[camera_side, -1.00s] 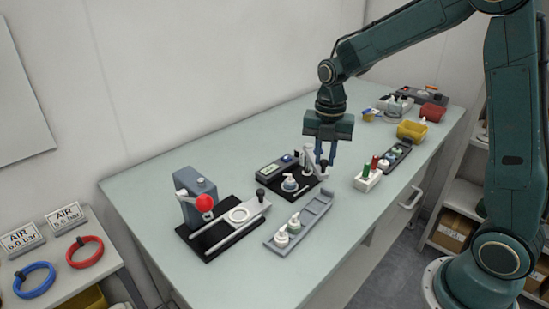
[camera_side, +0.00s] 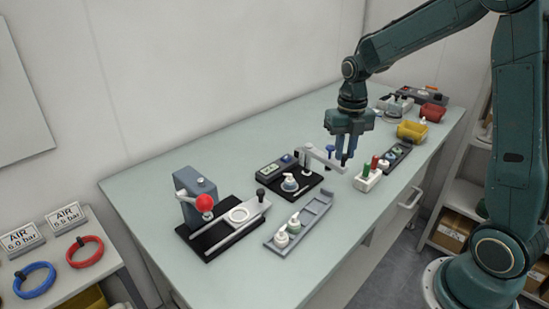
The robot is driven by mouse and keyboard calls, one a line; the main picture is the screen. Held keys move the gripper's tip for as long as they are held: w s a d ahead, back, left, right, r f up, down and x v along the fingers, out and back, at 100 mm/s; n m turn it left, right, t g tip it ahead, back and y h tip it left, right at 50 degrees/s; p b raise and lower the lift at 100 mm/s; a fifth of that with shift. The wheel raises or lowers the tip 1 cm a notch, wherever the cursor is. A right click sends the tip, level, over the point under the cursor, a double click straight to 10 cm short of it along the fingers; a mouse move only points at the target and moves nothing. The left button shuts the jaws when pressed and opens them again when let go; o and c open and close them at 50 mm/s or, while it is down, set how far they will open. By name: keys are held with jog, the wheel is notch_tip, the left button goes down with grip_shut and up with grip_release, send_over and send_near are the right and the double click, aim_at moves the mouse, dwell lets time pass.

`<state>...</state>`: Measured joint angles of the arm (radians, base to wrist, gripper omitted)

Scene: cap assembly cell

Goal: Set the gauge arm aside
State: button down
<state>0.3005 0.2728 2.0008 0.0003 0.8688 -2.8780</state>
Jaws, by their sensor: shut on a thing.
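The gauge arm (camera_side: 322,158) is a pale grey bar on a post at the back of the black gauge base (camera_side: 296,193). It points to the right, past the base's right edge and clear of the capped white piece (camera_side: 289,183) on the base. My gripper (camera_side: 346,161) points down and is shut at the arm's free end. The fingers partly hide the exact grip. A blue knob (camera_side: 330,149) shows just left of the fingers.
A white rack (camera_side: 367,181) with green and red-topped bottles stands close right of my gripper. A grey tray (camera_side: 314,212) lies in front of the gauge. A press with a red ball (camera_side: 204,203) stands to the left. Yellow (camera_side: 412,131) and red bins are at the far right.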

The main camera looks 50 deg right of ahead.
jog(key=c, duration=1.3)
grip_release()
notch_tip(320, 180, up, 14)
jog(key=s+a+f+m+t, duration=0.1)
jog(key=s+a+m+t, duration=0.1)
jog(key=s+a+m, duration=0.3)
jog(key=s+a+f+m+t, duration=0.1)
jog(key=s+a+m+t, duration=0.2)
jog(key=s+m, duration=1)
jog(key=a+m, duration=0.3)
jog(key=m, duration=0.8)
jog(key=shift+s+a+m+t, duration=0.2)
jog(key=shift+s+m+t, duration=0.1)
jog(key=shift+s, duration=0.1)
